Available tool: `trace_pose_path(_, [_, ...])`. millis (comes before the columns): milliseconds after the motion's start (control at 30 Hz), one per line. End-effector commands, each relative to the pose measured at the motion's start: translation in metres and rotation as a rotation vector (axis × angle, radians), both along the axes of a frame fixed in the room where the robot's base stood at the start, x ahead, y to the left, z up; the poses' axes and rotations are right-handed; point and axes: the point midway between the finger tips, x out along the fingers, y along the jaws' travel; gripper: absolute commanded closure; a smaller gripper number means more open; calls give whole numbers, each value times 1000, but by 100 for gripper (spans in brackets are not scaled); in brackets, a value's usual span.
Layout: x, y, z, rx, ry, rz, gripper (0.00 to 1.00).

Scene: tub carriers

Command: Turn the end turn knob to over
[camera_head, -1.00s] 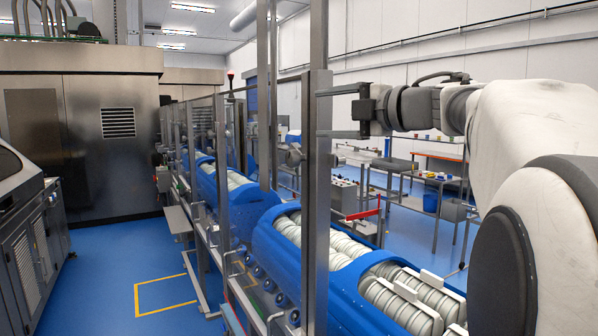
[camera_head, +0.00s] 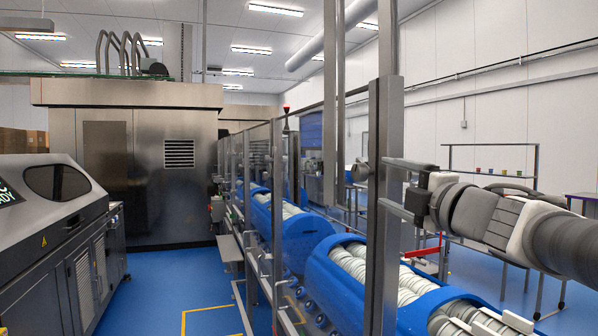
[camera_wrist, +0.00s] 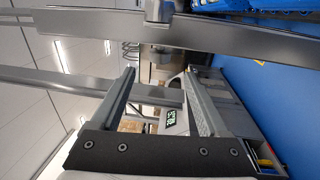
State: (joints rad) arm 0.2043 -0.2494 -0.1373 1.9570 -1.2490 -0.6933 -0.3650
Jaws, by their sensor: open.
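I cannot make out a labelled end turn knob for certain. A grey round knob-like piece (camera_head: 362,171) shows just left of the near steel post in the head view. A short grey cylinder (camera_wrist: 159,10) stands at the top of the wrist view on a steel bar; I cannot tell if it is the same piece. My gripper (camera_head: 398,183) is open and empty, with its two fingers pointing left at the post. In the wrist view its fingers (camera_wrist: 160,74) are wide apart with nothing held. The fingertips overlap the post in the picture; contact cannot be told.
The near steel post (camera_head: 384,235) and clear guard panels line the blue tub carriers (camera_head: 330,262), which hold white rolls. A grey console (camera_head: 65,225) stands at left and a large steel cabinet (camera_head: 130,185) behind. Blue floor (camera_head: 165,275) is free between console and line.

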Motion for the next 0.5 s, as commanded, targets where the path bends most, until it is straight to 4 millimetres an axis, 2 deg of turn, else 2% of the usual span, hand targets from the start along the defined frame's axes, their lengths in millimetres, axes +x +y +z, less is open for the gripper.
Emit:
trace_pose_path(100, [25,8,3,0,2,1,22])
trace_pose_path(500, [99,32,12,1,1,1,22])
